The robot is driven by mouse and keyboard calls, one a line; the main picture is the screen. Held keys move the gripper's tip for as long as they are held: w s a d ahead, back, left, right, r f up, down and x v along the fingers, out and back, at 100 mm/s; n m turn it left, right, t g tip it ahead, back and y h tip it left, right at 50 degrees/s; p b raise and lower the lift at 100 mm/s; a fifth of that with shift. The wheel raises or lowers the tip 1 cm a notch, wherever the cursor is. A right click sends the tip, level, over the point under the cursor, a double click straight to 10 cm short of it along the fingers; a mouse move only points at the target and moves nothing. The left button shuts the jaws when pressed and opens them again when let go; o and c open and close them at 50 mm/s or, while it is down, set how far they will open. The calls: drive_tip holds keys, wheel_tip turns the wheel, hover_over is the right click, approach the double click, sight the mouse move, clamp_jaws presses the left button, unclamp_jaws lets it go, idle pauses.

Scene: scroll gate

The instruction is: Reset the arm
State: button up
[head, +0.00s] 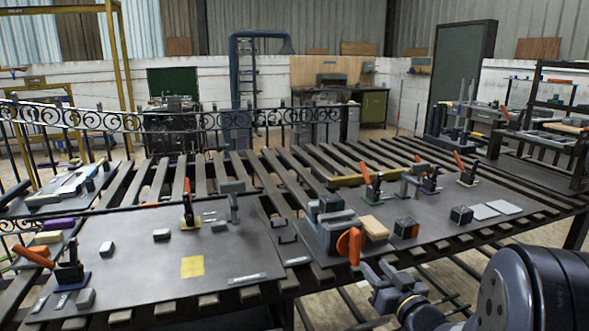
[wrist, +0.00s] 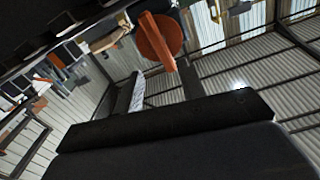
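My arm reaches in from the lower right corner in the head view. My gripper (head: 384,277) is at its end, low in front of the table's near edge, just right of and below an orange disc (head: 349,245). No object shows in the gripper, but its fingers are too small to read. In the wrist view a dark bar and a dark grey body, which seem to be my own, fill the lower part. The orange disc also shows there at the top (wrist: 158,38), and the view is strongly tilted.
A slatted table (head: 330,160) carries dark metal plates (head: 140,272). Near the gripper stand a blue-grey vise-like block (head: 326,222), a wooden block (head: 374,227) and a dark cube (head: 406,228). Several orange-handled clamps (head: 188,208) stand upright. A scrolled railing (head: 220,122) runs behind.

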sight(357, 251)
drive_tip(key=x, duration=1)
drive_tip(key=shift+f, duration=0.25)
drive_tip(key=shift+n+b, duration=0.45)
drive_tip(key=shift+n, duration=0.65)
drive_tip(key=n+b, duration=0.2)
drive_tip(key=n, duration=0.3)
drive_tip(key=shift+a, duration=0.15)
drive_tip(key=b+v, duration=0.1)
drive_tip(key=v, duration=0.9)
drive_tip(key=shift+d+f, duration=0.2)
drive_tip(key=shift+f, duration=0.2)
